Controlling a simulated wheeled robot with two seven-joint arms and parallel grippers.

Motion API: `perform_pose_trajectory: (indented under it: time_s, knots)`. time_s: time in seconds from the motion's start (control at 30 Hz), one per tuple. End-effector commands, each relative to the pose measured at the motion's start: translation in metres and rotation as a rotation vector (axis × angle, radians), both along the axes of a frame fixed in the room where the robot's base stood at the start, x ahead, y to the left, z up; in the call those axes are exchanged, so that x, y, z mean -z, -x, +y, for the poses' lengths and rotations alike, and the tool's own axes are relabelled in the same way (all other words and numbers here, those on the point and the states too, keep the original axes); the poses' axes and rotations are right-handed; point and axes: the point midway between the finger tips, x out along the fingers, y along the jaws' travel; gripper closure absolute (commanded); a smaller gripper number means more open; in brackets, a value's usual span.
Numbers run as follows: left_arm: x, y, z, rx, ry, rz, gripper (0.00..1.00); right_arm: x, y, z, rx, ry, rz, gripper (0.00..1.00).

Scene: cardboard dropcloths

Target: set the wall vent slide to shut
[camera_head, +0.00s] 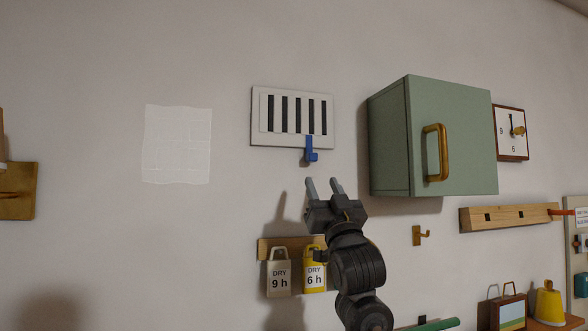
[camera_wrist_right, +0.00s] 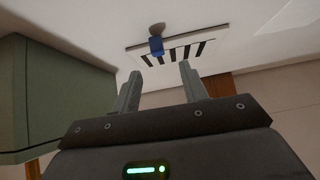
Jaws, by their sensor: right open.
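The wall vent (camera_head: 293,117) is a white plate on the wall with several dark vertical slots. Its blue slide tab (camera_head: 309,150) sticks out at the bottom edge, right of the plate's middle. My right gripper (camera_head: 323,183) is open and empty, a little below the tab and apart from it. In the right wrist view, the open fingers (camera_wrist_right: 158,80) point toward the vent (camera_wrist_right: 183,52), with the blue tab (camera_wrist_right: 156,45) beyond them. The dark slots are visible between pale bars. My left gripper is not in view.
A green cabinet (camera_head: 450,140) with a brass handle juts out right of the vent. A brass hook (camera_head: 420,236) sits under the cabinet. The wall left of the vent holds a flat pale sheet (camera_head: 177,145).

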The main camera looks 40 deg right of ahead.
Motion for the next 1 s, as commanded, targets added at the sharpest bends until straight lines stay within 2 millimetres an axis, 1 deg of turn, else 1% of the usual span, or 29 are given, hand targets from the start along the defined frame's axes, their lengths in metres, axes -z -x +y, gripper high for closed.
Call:
perform_pose_trajectory:
  time_s: [0.03,0.1,0.27,0.37,0.6,0.7,0.83,1.0]
  knots:
    - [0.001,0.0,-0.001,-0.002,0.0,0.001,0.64,-0.004,0.004,-0.003,0.013,-0.002,-0.002,0.56]
    - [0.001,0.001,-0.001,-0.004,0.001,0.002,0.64,-0.007,0.007,-0.005,0.02,-0.003,-0.001,0.56]
    - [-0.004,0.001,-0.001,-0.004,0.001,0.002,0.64,-0.012,0.003,-0.006,0.021,-0.005,0.0,0.56]
    - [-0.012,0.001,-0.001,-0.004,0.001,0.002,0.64,-0.023,-0.005,-0.008,0.019,-0.005,0.0,0.56]
    - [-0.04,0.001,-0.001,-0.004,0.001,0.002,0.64,-0.056,-0.035,-0.019,0.019,-0.006,0.001,0.56]
    - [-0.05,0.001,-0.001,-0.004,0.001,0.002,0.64,-0.068,-0.047,-0.023,0.018,-0.005,0.001,0.56]
    - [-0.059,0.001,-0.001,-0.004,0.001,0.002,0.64,-0.078,-0.058,-0.026,0.018,-0.005,0.001,0.56]
    - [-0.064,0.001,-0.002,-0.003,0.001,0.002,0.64,-0.084,-0.066,-0.029,0.017,-0.005,0.0,0.56]
